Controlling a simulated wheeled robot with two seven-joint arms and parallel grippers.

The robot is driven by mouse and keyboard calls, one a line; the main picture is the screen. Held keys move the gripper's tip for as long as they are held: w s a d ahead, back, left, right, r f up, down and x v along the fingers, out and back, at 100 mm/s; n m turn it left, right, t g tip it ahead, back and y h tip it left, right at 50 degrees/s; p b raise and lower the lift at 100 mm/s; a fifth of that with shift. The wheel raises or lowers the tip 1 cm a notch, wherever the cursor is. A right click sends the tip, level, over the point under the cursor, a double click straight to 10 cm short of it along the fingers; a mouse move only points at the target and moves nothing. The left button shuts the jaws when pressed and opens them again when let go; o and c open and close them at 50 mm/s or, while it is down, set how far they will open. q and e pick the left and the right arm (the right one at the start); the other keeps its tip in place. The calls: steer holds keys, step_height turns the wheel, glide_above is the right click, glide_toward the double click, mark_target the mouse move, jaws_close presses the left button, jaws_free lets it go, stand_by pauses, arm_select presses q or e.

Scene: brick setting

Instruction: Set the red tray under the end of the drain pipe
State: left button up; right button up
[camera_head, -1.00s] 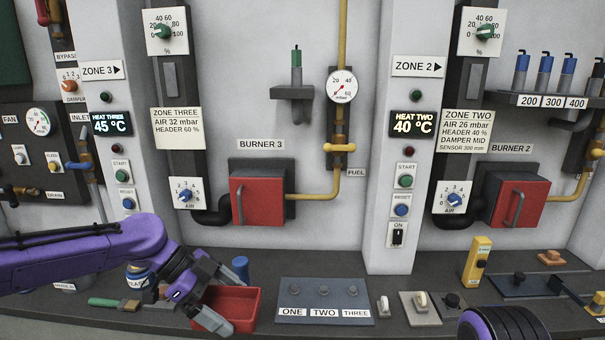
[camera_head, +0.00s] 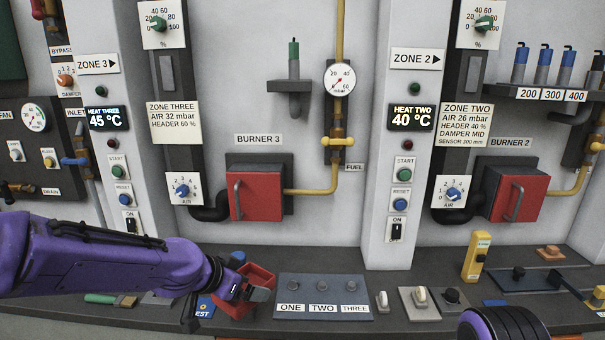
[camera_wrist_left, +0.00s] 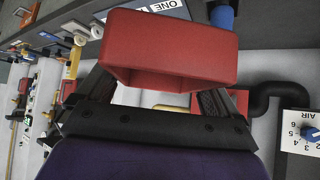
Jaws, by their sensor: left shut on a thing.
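The red tray (camera_head: 262,273) is in my left gripper (camera_head: 248,291), tilted and apparently raised over the counter, left of the plate marked ONE, TWO, THREE. In the left wrist view the tray (camera_wrist_left: 172,45) fills the space between the two fingers of the gripper (camera_wrist_left: 165,85), which is shut on it. The drain pipe (camera_head: 18,188) is a brass pipe by the DRAIN label (camera_head: 52,194) at the far left of the head view. My left forearm crosses the counter below it and hides the space there. My right gripper is out of view; only a purple part of that arm shows.
The dark counter (camera_head: 240,330) carries a blue cylinder (camera_head: 238,257) behind the tray, a green-handled brush (camera_head: 108,299) at the left and the three-button plate (camera_head: 322,296) at the right. A yellow handset (camera_head: 476,256) stands farther right. Burner 3's red door (camera_head: 256,197) is behind.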

arm_select(q)
steer(key=s+a+f+n+y+b, duration=0.2)
steer(key=s+a+f+n+b, duration=0.1)
steer(key=s+f, duration=0.2)
steer(key=s+a+f+n+t+y+b, duration=0.1)
steer(key=s+a+f+n+y+b, duration=0.2)
steer(key=f, duration=0.7)
steer(key=s+n, duration=0.1)
steer(key=s, duration=0.1)
steer(key=shift+s+a+f+t, duration=0.25)
steer(key=shift+s+a+t, duration=0.05)
steer(key=shift+a, duration=0.1)
